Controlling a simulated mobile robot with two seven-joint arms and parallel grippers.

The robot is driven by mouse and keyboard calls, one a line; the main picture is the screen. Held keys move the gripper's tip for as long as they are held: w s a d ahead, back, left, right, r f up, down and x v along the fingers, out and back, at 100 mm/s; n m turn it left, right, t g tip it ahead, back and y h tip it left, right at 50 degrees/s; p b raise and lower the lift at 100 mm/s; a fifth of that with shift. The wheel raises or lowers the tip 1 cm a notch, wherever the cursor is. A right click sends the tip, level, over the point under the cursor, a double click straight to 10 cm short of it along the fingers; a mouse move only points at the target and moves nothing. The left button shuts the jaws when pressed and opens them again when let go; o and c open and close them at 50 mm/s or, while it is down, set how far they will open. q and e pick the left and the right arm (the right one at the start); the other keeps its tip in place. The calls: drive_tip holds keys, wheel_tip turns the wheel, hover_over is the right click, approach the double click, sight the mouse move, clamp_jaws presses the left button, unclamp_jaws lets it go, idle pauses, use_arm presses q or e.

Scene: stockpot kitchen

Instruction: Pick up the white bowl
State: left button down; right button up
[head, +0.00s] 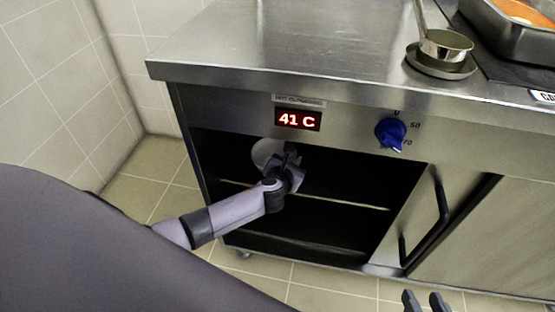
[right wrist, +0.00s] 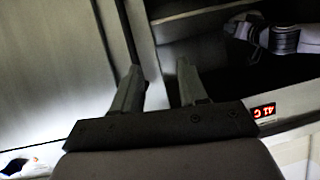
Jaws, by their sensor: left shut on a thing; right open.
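The white bowl (head: 264,150) is inside the open upper part of the steel cabinet, just below the counter front. It looks tilted, and my left gripper covers part of it. My left gripper (head: 282,162) reaches into the opening and is shut on the bowl. In the right wrist view the left arm's end shows at the upper right, with a pale patch of the bowl (right wrist: 234,24) beside it. My right gripper (head: 426,299) is at the bottom right of the head view, in front of the cabinet. It is open and empty, as its apart fingers show in the right wrist view (right wrist: 160,88).
The cabinet has a wire shelf (head: 330,200), a red display (head: 298,119) reading 41 C and a blue knob (head: 391,133). A cabinet door (head: 445,215) with a dark handle is at right. A ladle in a small metal cup (head: 444,46) and a steel pan (head: 515,38) stand on the counter.

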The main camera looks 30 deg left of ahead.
use_arm(q)
drive_tip(key=shift+r, duration=0.15)
use_arm(e)
drive_tip(key=shift+r, duration=0.1)
use_arm(q)
drive_tip(key=shift+r+p, duration=0.8)
drive_tip(key=shift+r, duration=0.05)
wheel_tip(320, 180, up, 2)
drive_tip(key=shift+r+p, duration=0.2)
drive_tip(key=shift+p, duration=0.7)
drive_tip(key=s+d+p, duration=0.2)
drive_tip(key=s+p, duration=0.1)
drive_tip(key=s, duration=1.5)
drive_tip(key=shift+d+f, duration=0.3)
drive_tip(key=shift+f, duration=0.15)
use_arm(e)
drive_tip(key=d, duration=0.1)
drive_tip(key=s+d+f+h, duration=0.1)
drive_tip(key=d, duration=0.1)
drive_tip(key=s+d+g+h, duration=0.1)
drive_tip(key=shift+s+d+f+m, duration=0.15)
drive_tip(key=shift+d+f+m, duration=0.15)
drive_tip(key=shift+d+m, duration=0.1)
drive_tip(key=shift+s, duration=0.1)
